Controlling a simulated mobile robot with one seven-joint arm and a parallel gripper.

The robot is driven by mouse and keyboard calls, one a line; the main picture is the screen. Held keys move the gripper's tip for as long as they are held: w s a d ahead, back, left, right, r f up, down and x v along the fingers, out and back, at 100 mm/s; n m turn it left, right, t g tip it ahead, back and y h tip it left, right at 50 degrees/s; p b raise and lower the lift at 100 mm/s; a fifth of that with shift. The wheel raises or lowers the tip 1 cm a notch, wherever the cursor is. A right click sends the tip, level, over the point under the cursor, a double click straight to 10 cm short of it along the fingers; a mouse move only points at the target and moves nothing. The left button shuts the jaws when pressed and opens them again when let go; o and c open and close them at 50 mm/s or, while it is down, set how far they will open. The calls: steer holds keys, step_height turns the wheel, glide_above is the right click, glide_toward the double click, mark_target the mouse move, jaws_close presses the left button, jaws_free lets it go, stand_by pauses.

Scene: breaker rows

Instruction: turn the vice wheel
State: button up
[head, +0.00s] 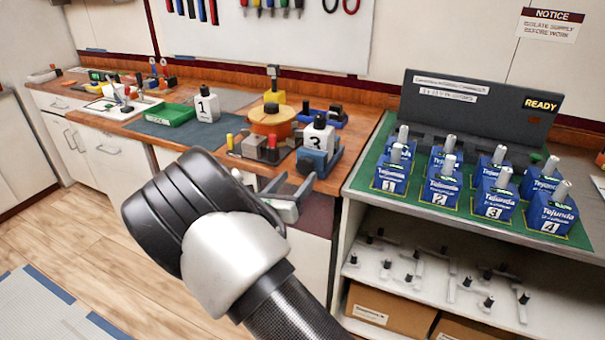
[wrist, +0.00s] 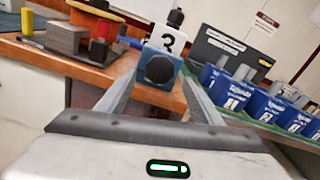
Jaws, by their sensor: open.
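The small blue vice (head: 314,163) stands at the front edge of the wooden bench. A white block marked 3 (head: 318,136) with a dark top sits at its top. In the wrist view the vice's dark, many-sided wheel (wrist: 159,69) faces me, near the middle. My gripper (head: 297,196) is open and empty, in front of and below the vice in the head view. In the wrist view its two fingers (wrist: 162,88) point at the wheel, one on each side in the picture. Whether they touch it I cannot tell. The wheel is not clear in the head view.
A grey fixture with red and yellow pegs (head: 268,151) and an orange spool (head: 272,121) stand left of the vice. At right, blue numbered breakers (head: 442,186) stand in rows on a green mat. A shelf with several small levers (head: 430,275) lies below.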

mark_target(304, 170)
steer(key=shift+x, duration=2.4)
steer(key=c, duration=1.1)
